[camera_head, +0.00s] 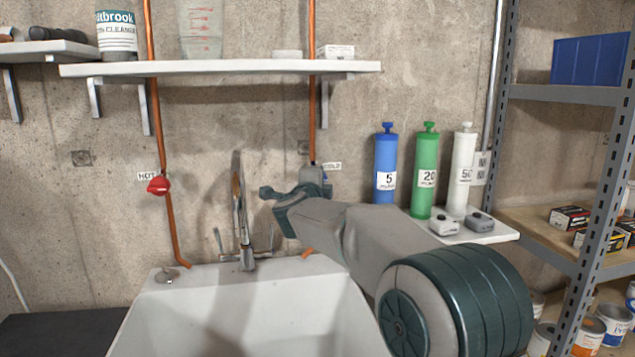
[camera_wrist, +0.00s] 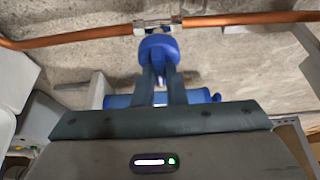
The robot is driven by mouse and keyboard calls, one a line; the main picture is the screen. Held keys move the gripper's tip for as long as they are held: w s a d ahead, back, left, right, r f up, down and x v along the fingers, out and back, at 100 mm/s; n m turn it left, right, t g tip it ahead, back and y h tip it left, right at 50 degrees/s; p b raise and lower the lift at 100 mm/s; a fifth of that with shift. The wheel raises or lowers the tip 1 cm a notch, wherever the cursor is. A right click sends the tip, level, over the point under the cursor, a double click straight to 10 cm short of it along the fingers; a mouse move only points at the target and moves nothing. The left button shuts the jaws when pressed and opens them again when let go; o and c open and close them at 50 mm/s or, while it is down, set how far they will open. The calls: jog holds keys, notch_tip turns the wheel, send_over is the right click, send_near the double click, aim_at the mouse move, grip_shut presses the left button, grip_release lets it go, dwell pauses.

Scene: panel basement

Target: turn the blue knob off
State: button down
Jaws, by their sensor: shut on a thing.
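The blue knob (camera_wrist: 158,46) shows in the wrist view, on a metal valve fitting (camera_wrist: 157,22) in the copper pipe. My gripper (camera_wrist: 161,75) is shut on the knob, with one finger on each side of its near part. In the head view my gripper (camera_head: 300,196) reaches to the right-hand copper pipe (camera_head: 312,120), by the COLD label (camera_head: 332,166). There my gripper and arm hide most of the knob, and only a small blue bit shows beside the label.
A red knob (camera_head: 158,186) sits on the left pipe by the HOT label. The sink (camera_head: 240,310) and its faucet (camera_head: 245,245) are below and left of my arm. Blue (camera_head: 385,165), green (camera_head: 424,175) and white (camera_head: 461,170) cylinders stand on a small shelf to the right.

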jog(key=c, duration=1.5)
grip_release()
jog(key=s, duration=0.4)
jog(key=s+a, duration=0.1)
jog(key=s, duration=0.8)
jog(key=shift+s+a+b, duration=0.3)
jog(key=shift+s+b, duration=0.1)
